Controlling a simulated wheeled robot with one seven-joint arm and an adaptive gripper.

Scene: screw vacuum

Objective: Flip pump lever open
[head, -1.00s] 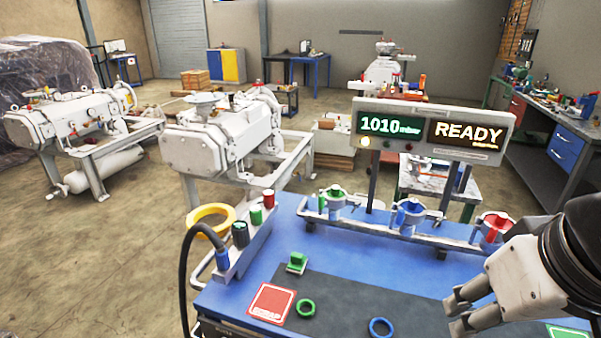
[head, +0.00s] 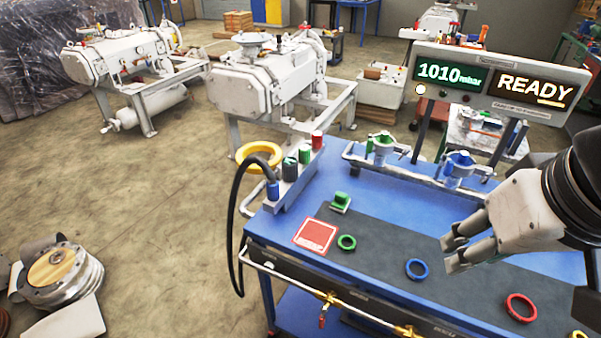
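My gripper (head: 450,254) is over the right part of the blue workbench. Its two fingers point left with a gap between them, and nothing shows between the fingertips. Which part is the pump lever is not certain. A brass valve with a small red handle (head: 323,320) is on the pipe along the bench's front edge, with the handle hanging down. A second brass fitting (head: 407,331) is to its right, cut by the bottom edge. My gripper is apart from both, higher and farther right.
The display (head: 497,83) reads 1010 mbar and READY. Floor to the left is mostly clear.

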